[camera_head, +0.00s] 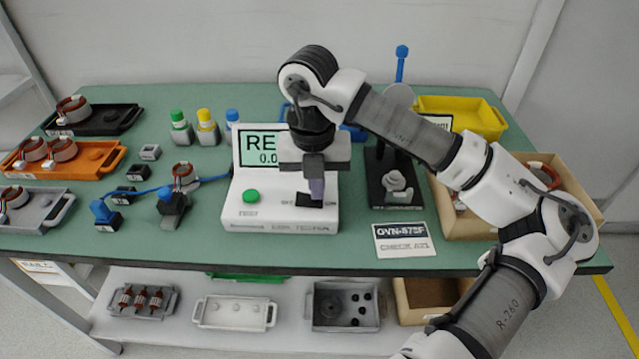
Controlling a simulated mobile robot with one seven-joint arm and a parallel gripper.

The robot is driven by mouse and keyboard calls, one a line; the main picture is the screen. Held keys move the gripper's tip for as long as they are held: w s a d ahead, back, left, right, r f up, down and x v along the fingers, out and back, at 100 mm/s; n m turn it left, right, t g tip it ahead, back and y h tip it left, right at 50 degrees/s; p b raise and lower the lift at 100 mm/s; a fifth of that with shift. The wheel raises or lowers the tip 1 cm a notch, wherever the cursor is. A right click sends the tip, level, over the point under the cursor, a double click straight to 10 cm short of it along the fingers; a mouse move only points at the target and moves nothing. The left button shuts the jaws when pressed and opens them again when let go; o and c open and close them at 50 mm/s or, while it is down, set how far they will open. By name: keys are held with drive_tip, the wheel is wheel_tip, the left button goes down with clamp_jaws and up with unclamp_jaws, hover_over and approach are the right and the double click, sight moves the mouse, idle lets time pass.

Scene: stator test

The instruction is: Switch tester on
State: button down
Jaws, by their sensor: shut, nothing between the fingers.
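The white tester (268,222) stands near the middle front of the green table. Its tilted screen (258,149) is lit pale green, with text partly hidden by my gripper. A green button (251,196) is on the left of its top face. My gripper (317,201) points down over the right part of the tester's top face, with its fingers shut and empty. The fingertips are at or just above a dark spot there. The switch under them is hidden, and I cannot tell whether they touch it.
A stator (183,173) on a dark holder (173,207) stands left of the tester, near a blue cable clip (104,211). A black stand (388,196) is to the right, with a label card (405,240) in front. Trays line the left edge; a yellow bin (460,113) is back right.

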drive_tip(key=shift+a+r, duration=0.25)
drive_tip(key=shift+a, duration=0.5)
drive_tip(key=shift+r, duration=0.1)
drive_tip(key=shift+r, duration=0.3)
wheel_tip(320, 180, up, 13)
drive_tip(key=d, duration=0.1)
drive_tip(key=shift+d, duration=0.35)
drive_tip(key=shift+a+p, duration=0.1)
drive_tip(key=shift+p, duration=0.2)
